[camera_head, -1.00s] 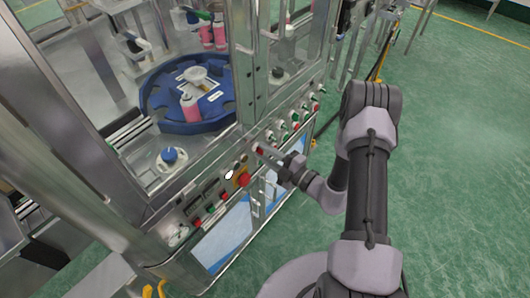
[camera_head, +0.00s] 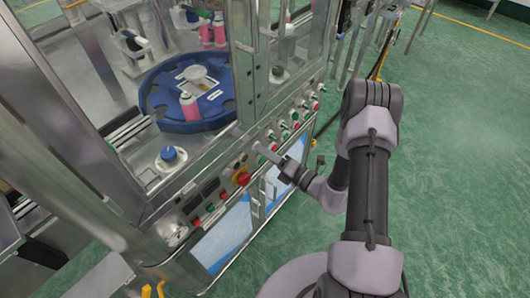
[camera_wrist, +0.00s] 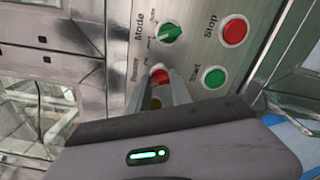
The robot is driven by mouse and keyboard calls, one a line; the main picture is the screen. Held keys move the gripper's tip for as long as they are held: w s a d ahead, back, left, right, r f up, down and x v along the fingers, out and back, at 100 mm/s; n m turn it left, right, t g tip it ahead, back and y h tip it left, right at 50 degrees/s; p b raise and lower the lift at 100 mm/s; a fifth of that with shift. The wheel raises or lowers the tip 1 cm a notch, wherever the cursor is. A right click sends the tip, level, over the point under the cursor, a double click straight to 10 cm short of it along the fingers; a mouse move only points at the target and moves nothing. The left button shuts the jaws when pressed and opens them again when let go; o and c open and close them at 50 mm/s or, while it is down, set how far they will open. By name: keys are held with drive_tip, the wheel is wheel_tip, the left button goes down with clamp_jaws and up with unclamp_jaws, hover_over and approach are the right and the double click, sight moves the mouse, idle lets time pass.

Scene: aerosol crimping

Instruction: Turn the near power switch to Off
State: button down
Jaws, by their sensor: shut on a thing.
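My gripper (camera_head: 257,148) reaches the machine's front control panel from the right in the head view. In the wrist view my two fingers (camera_wrist: 162,92) point at the panel and are shut on a small control there. A red round part (camera_wrist: 158,75) shows at the fingertips, and a yellowish patch shows between the fingers.
A green mode knob (camera_wrist: 170,32), a red stop button (camera_wrist: 233,30) and a green start button (camera_wrist: 214,77) sit close to my fingers. A large red emergency button (camera_head: 242,179) lies nearer on the panel. Open green floor (camera_head: 455,150) is at the right.

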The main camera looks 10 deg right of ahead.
drive_tip(key=shift+n, duration=0.5)
idle(0.3)
drive_tip(key=c, duration=1.2)
unclamp_jaws()
drive_tip(key=shift+o, duration=0.2)
drive_tip(key=p+v, duration=0.3)
drive_tip(key=v, duration=1.4)
drive_tip(key=shift+s+d, duration=0.15)
drive_tip(key=shift+s, duration=0.05)
